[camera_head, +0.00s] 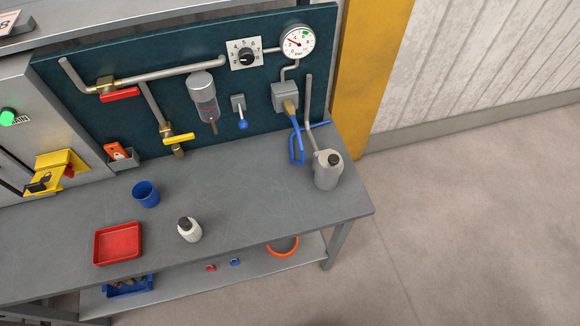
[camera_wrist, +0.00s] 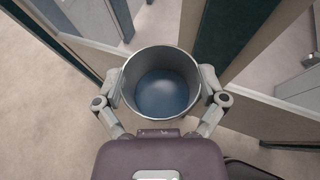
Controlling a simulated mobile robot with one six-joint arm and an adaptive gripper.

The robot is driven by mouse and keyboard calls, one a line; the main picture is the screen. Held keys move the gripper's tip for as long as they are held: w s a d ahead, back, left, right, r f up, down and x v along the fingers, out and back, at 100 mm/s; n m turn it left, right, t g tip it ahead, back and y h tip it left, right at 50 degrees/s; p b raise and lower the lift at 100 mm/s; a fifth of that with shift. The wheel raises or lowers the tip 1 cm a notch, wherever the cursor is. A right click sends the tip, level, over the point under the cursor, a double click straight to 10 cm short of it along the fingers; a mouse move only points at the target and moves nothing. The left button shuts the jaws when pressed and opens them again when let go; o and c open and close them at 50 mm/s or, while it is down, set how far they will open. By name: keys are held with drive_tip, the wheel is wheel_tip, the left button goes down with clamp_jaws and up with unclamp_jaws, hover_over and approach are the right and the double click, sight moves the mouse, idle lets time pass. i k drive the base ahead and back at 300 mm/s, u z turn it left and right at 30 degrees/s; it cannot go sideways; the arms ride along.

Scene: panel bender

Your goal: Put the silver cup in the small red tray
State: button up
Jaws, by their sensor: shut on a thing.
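My gripper (camera_wrist: 160,100) is shut on the silver cup (camera_wrist: 160,59) in the wrist view, with a finger on each side of its wall. I look down into the cup's open mouth, and its inside appears empty. The floor shows below it. The small red tray (camera_head: 118,244) lies on the grey bench at the left in the head view and looks empty. My gripper and the silver cup are not in the head view. The tray is not in the wrist view.
A dark panel (camera_head: 140,60) with pipes and valves rises behind. The bench's middle is clear.

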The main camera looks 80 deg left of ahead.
sight(121, 245)
drive_tip(key=u, duration=5.15)
drive_tip(key=i, duration=0.1)
drive_tip(key=z, duration=1.05)
drive_tip(key=k, duration=0.3)
